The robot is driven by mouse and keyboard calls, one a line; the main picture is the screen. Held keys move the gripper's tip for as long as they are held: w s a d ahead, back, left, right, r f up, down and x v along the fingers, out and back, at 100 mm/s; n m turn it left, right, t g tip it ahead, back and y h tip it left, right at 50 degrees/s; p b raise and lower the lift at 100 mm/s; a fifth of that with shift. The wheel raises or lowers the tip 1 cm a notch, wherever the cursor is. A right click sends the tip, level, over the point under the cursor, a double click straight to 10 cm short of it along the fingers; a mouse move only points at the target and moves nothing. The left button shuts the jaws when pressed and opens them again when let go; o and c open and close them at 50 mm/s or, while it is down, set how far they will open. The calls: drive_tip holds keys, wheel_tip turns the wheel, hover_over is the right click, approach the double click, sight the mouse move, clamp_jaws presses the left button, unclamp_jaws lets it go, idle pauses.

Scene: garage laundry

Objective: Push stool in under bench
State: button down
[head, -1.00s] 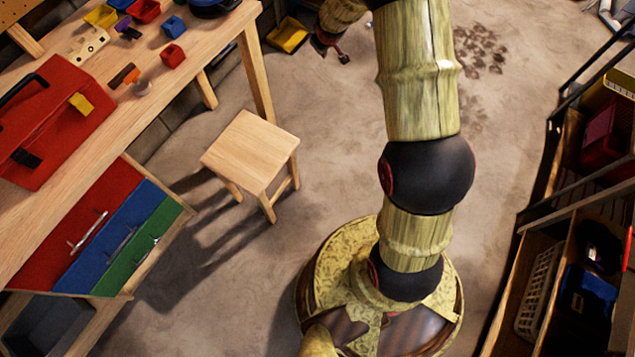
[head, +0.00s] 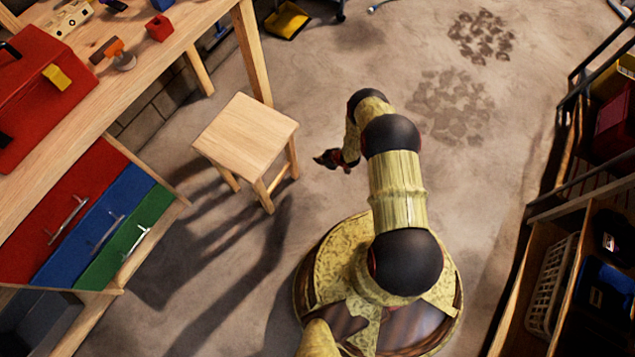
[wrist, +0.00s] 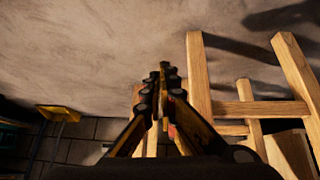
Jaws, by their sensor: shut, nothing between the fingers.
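The wooden stool (head: 246,137) stands upright on the floor, in front of the open space beside the drawers of the wooden bench (head: 135,88). Its square seat shows from above in the head view, and its legs and rungs (wrist: 234,108) fill the right of the wrist view. My gripper (head: 323,159) is just right of the stool in the head view, low and apart from it by a small gap. In the wrist view its fingers (wrist: 163,78) are together with nothing between them. Part of the space under the bench is hidden by the bench top.
Red, blue and green drawers (head: 95,232) are left of the stool. A yellow dustpan (head: 287,20) lies on the floor beyond the bench leg. Shelving with a white basket (head: 552,285) stands at the right. The floor between is mostly clear, with dark stains.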

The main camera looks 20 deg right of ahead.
sight(296, 170)
drive_tip(key=s+a+f+y, duration=0.1)
drive_tip(key=s+a+f, duration=0.3)
drive_tip(key=s+f, duration=0.25)
drive_tip(key=shift+w+a+f+b, duration=0.15)
drive_tip(key=shift+w+a, duration=0.75)
drive_tip(key=shift+w, duration=0.45)
drive_tip(key=shift+w+a+f+b, duration=0.1)
drive_tip(key=shift+w+a, duration=0.85)
drive_tip(key=shift+w, duration=0.4)
drive_tip(key=shift+w+a+f+b, duration=0.15)
drive_tip(key=shift+w+a, duration=0.75)
drive_tip(key=shift+w, duration=0.45)
drive_tip(key=shift+r, duration=0.1)
drive_tip(key=shift+w+a, duration=1.4)
drive_tip(key=shift+w, duration=0.6)
drive_tip(key=s+d+p, duration=0.1)
drive_tip(key=s+d, duration=0.3)
drive_tip(key=s, duration=0.3)
drive_tip(key=shift+d, duration=0.4)
